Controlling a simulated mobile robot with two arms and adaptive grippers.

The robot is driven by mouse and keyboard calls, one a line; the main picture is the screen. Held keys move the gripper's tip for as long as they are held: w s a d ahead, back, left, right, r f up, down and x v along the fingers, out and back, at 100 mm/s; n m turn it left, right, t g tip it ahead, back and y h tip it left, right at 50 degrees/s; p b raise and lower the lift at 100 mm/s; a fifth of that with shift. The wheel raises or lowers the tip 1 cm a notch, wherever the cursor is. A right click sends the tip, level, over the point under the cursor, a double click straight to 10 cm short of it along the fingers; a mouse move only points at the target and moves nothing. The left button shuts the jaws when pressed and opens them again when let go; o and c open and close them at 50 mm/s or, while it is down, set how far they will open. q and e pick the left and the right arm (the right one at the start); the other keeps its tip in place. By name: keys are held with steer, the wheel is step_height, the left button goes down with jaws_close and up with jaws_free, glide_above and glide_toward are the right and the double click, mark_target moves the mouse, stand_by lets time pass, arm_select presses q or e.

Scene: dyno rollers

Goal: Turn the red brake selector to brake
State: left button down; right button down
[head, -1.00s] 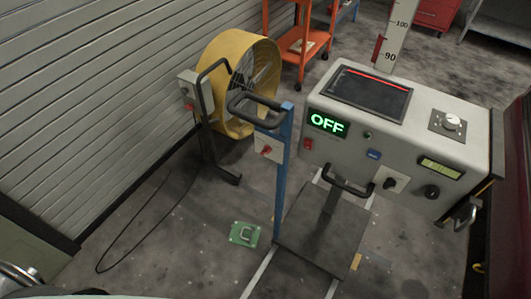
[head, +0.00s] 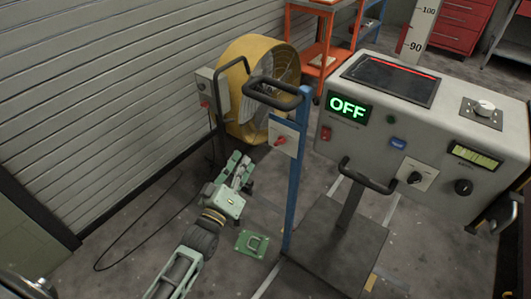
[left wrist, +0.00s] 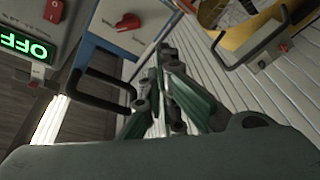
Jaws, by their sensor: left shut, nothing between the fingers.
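The red selector (head: 281,141) is a small red knob on a white box fixed to a blue post (head: 294,190). In the left wrist view, the red selector (left wrist: 128,22) shows at the upper left on its pale plate. Its markings are too small to read. My left gripper (head: 243,162) is shut and empty, left of the post and a little lower than the knob in the picture, apart from it. Its fingers also show in the left wrist view (left wrist: 165,62), pointing up past the box. My right gripper is not in view.
A black handle (head: 272,95) tops the post. A yellow fan (head: 232,75) with a switch box stands behind. The console (head: 440,120) with a green OFF display (head: 347,106) is at right. A green plate (head: 251,244) lies on the floor, and a slatted wall (head: 90,100) bounds the left.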

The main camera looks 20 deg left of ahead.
mark_target(280, 141)
arm_select(q)
steer(key=w+d+r+t+p, duration=0.1)
steer(key=w+r, duration=0.5)
steer(key=w, duration=0.3)
steer(key=d+f, duration=0.2)
steer(key=shift+s+d+f+n, duration=0.15)
steer(key=shift+d+f+n, duration=0.15)
steer(key=shift+d+f, duration=0.1)
